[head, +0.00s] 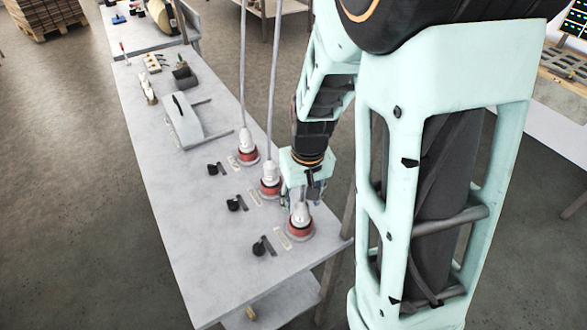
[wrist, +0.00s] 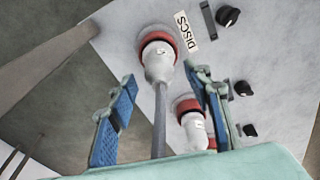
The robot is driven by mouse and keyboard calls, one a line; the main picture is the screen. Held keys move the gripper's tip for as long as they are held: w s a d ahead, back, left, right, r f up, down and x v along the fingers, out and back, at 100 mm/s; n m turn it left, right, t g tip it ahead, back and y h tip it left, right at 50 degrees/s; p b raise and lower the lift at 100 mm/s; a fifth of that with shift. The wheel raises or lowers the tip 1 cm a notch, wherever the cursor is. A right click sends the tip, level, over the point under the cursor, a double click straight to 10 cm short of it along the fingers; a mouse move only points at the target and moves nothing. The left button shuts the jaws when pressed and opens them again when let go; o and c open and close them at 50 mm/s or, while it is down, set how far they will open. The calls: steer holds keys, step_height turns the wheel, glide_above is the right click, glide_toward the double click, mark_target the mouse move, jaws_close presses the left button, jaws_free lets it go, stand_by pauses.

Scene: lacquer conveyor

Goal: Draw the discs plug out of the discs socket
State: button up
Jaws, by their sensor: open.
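The discs plug (wrist: 160,65) is white with a grey cable and sits upright in the red-rimmed discs socket (wrist: 157,38), beside the label "DISCS" (wrist: 186,32). In the head view the discs plug (head: 300,212) stands in the nearest socket (head: 300,231) on the bench. My gripper (head: 301,196) is just above it, pointing down. In the wrist view my gripper (wrist: 162,80) is open, its blue-padded fingers on either side of the cable and apart from it. The plug's white body lies just beyond the fingertips.
A second white plug (wrist: 195,130) stands close by the right finger; it also shows in the head view (head: 270,175). A third plug (head: 247,145) is farther back. Black knobs (head: 262,247) line the sockets' left. The bench (head: 190,235) is clear at front left.

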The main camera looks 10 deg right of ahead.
steer(key=shift+f, duration=0.15)
steer(key=shift+c, duration=0.2)
jaws_close()
stand_by(0.4)
